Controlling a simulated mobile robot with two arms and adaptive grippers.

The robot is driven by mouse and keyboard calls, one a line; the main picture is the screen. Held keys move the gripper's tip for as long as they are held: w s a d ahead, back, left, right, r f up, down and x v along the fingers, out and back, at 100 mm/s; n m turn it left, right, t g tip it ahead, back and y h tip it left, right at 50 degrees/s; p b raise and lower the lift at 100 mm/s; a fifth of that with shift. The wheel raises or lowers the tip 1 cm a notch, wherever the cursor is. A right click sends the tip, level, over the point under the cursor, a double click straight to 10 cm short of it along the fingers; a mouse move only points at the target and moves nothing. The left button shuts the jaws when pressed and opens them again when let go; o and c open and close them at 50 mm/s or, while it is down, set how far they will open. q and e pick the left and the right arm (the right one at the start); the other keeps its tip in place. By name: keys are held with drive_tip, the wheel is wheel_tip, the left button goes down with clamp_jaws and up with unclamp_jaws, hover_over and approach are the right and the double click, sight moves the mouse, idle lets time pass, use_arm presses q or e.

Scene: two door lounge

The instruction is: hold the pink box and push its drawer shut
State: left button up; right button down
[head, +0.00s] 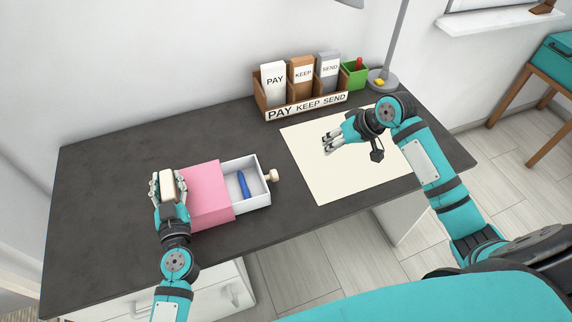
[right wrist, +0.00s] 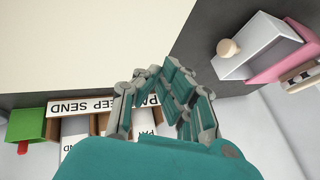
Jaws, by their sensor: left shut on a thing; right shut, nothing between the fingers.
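The pink box (head: 208,192) lies on the dark desk, left of centre. Its white drawer (head: 262,192) is pulled out to the right, with a blue pen-like item (head: 243,185) inside and a cream knob (head: 272,175) on its front. The box and the knob (right wrist: 229,47) also show in the right wrist view. My left gripper (head: 167,186) is shut on a cream block at the box's left end, which looks like part of it. My right gripper (head: 329,143) is shut and empty above the paper sheet, right of the knob and apart from it; its fingers (right wrist: 163,95) fill the right wrist view's middle.
A cream paper sheet (head: 330,185) lies right of the drawer. Behind it stand a wooden sorter (head: 305,105) marked PAY, KEEP, SEND, a green cup (head: 354,75) and a lamp (head: 383,80). Bare desk lies between the knob and the sheet.

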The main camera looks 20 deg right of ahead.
sight(240, 181)
drive_tip(key=s+a+r+n+y, duration=0.1)
drive_tip(key=s+a+r, duration=0.1)
drive_tip(key=a, duration=0.1)
drive_tip(key=shift+g+y, duration=0.3)
drive_tip(key=x, duration=0.9)
drive_tip(key=shift+w+a+f, duration=0.15)
drive_tip(key=shift+a, duration=0.1)
drive_tip(key=a, duration=0.3)
drive_tip(key=shift+w+a+f, duration=0.1)
drive_tip(key=shift+w+f, duration=0.05)
drive_tip(key=shift+f, duration=0.1)
drive_tip(key=shift+a, duration=0.45)
use_arm(q)
drive_tip(key=shift+d, duration=0.1)
use_arm(e)
drive_tip(key=a, duration=1.1)
drive_tip(key=shift+w+a, duration=0.1)
drive_tip(key=shift+a, duration=0.05)
